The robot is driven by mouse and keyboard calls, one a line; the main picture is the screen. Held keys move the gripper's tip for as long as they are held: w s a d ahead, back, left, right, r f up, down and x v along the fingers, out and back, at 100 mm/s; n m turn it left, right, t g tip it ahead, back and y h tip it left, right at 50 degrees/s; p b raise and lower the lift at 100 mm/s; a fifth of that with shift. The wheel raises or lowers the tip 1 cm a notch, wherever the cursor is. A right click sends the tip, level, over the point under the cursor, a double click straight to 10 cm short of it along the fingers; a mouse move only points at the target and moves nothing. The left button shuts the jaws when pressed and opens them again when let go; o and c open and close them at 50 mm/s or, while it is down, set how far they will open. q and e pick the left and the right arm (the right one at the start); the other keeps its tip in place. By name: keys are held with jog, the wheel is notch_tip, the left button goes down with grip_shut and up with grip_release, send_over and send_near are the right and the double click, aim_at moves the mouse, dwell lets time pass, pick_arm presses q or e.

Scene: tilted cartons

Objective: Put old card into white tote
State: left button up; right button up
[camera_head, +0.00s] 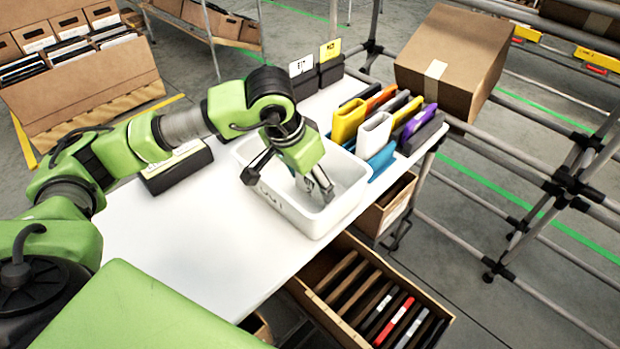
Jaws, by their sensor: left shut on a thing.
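The white tote (312,224) stands on the white table, near its right edge, with its opening up. My left arm reaches in from the left. My left gripper (321,187) points down into the tote, its fingertips below the rim level. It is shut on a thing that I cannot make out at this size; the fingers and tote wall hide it. No old card can be told apart in this view. My right gripper is not in view.
Yellow, white, purple and blue folders (376,134) stand upright behind the tote. A closed carton (453,60) sits at the back right. A dark box (176,167) lies left of the tote. An open drawer (340,322) with several files is below the table. The table's front left is clear.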

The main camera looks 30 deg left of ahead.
aim_at(309, 178)
pick_arm(q)
jog(key=shift+f, duration=0.1)
jog(key=o, duration=0.7)
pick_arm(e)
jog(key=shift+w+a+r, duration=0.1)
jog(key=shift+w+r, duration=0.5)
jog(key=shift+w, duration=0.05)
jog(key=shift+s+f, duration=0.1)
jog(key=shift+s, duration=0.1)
pick_arm(q)
jog(key=shift+r, duration=0.2)
jog(key=v, duration=0.6)
jog(key=shift+p, duration=0.3)
jog(key=shift+s+r, duration=0.2)
jog(key=shift+r, duration=0.45)
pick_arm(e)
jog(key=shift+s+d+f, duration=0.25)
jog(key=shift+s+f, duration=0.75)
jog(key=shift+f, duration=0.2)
